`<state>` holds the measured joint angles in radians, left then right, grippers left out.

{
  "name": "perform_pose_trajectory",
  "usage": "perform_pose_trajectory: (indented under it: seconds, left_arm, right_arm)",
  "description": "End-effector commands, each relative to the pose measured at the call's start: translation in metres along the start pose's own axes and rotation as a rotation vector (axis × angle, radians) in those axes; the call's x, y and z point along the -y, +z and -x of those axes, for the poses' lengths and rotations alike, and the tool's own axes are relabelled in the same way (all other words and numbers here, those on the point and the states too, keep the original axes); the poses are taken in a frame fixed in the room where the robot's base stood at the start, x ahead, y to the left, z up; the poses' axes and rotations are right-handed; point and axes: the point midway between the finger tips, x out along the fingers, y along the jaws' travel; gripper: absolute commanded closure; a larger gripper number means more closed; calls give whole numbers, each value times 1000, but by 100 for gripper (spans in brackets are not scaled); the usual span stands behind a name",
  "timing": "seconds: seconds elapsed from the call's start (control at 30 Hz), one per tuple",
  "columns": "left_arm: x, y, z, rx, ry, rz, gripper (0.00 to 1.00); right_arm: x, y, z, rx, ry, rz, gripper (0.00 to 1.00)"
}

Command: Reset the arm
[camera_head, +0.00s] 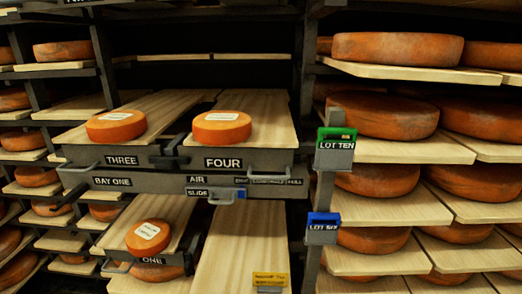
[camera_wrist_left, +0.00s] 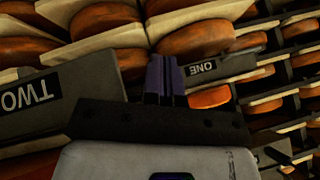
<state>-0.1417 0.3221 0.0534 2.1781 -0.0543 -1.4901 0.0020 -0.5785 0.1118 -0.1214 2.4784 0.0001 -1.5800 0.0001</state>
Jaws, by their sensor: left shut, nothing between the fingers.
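My left gripper (camera_wrist_left: 164,80) shows in the left wrist view as two purple fingers set close together, shut with nothing between them. It is in front of the shelf fronts marked TWO (camera_wrist_left: 28,97) and ONE (camera_wrist_left: 203,69), whose labels appear upside down. I cannot tell whether the fingertips touch anything. I cannot make out my left gripper in the head view. My right gripper is in neither view.
Boards THREE (camera_head: 122,160) and FOUR (camera_head: 224,163) each carry an orange cheese wheel. Below, board ONE (camera_head: 152,261) carries a labelled wheel (camera_head: 148,236). A green LOT TEN tag (camera_head: 336,134) and a blue LOT SIX tag (camera_head: 323,220) hang at the right post. Full racks flank both sides.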

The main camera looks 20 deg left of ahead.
Motion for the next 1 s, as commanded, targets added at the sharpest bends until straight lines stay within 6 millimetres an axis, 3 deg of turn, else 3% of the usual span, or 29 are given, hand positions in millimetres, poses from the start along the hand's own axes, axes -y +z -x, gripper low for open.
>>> perform_pose_trajectory:
  seconds: [0.03, 0.2, 0.3, 0.43, 0.6, 0.83, 1.0]
  left_arm:
    - [-20, 4, 36, 18, 63, -9, 100]
    - [-71, 22, 116, 14, 231, -37, 100]
    - [-91, 36, 154, 33, 304, -39, 100]
    - [-109, 65, 182, 119, 369, -36, 100]
    - [-109, 98, 211, 225, 396, -38, 100]
    - [-93, 71, 243, 213, 393, -38, 100]
    - [-76, 48, 279, 212, 392, -38, 100]
  right_arm:
    - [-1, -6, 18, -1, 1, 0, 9]
    - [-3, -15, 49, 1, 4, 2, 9]
    - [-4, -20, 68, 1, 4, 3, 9]
    - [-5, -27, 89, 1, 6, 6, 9]
    - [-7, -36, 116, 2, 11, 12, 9]
    - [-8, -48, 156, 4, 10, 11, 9]
    - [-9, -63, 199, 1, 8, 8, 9]
